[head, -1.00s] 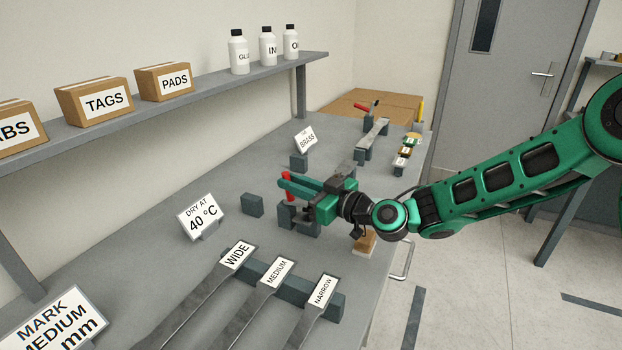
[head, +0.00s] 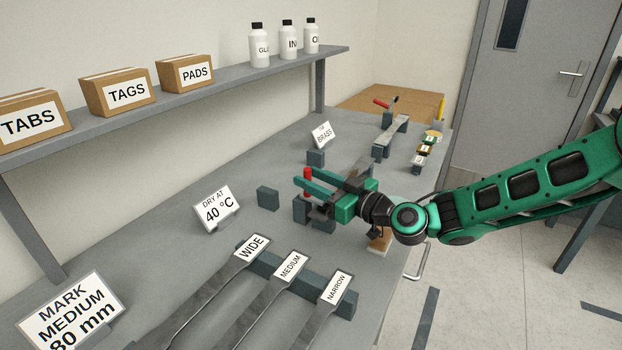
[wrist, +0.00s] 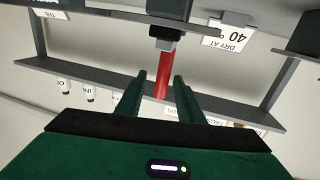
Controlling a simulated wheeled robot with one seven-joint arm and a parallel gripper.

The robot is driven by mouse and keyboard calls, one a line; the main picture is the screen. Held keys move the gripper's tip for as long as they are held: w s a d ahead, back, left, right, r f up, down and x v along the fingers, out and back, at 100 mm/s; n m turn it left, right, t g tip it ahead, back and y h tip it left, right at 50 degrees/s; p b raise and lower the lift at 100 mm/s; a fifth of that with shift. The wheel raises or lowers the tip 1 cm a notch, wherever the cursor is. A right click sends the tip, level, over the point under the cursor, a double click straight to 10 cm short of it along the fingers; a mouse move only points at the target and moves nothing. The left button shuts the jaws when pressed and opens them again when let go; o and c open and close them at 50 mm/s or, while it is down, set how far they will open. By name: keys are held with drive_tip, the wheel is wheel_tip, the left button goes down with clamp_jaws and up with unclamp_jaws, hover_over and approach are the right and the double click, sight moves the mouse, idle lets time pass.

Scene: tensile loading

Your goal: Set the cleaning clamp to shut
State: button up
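A clamp with an upright red handle (head: 307,180) stands on the bench on dark blocks (head: 301,211). My gripper (head: 302,178) is level with this handle, with its two green fingers pointing left. In the wrist view the red handle (wrist: 161,82) rises between the two open fingers (wrist: 160,78), with a gap on each side. It does not look gripped. The clamp's lower parts are partly hidden by my gripper in the head view. A second red handle (head: 382,103) lies tilted on another fixture farther back. No label shows which is the cleaning clamp.
A "DRY AT 40 °C" sign (head: 216,208) and a small dark block (head: 268,198) stand to the left. Strips labelled WIDE, MEDIUM and NARROW lie on a rack (head: 300,284) in front. A BRASS sign (head: 322,135) stands behind. A shelf (head: 180,93) runs along the wall.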

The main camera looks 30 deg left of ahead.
drive_tip(key=v, duration=1.1)
drive_tip(key=shift+w, duration=0.1)
